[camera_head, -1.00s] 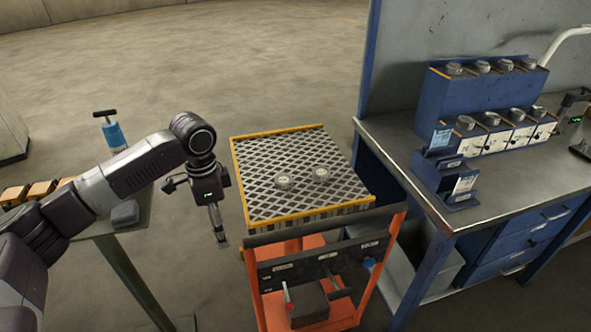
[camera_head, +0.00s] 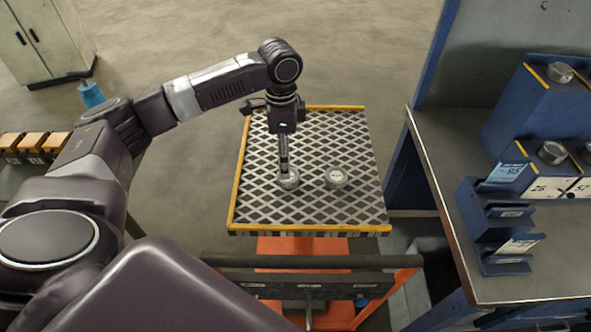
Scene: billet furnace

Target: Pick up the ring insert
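Two round silver metal pieces that look like ring inserts lie on the diamond-patterned top of the orange cart (camera_head: 310,213). The left ring insert (camera_head: 289,181) is directly under my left gripper (camera_head: 285,172). The right ring insert (camera_head: 336,178) lies a short way to its right, clear of the gripper. The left gripper points down, its fingertips at or just above the left piece. Its fingers look close together, but I cannot tell whether they grip or touch the piece. My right gripper is not in view.
The cart top has yellow edges and is otherwise clear. A steel workbench (camera_head: 450,180) on the right holds a blue rack (camera_head: 550,110) with several similar round pieces and a blue card holder (camera_head: 495,225). A side table with several orange blocks (camera_head: 35,146) stands at the left.

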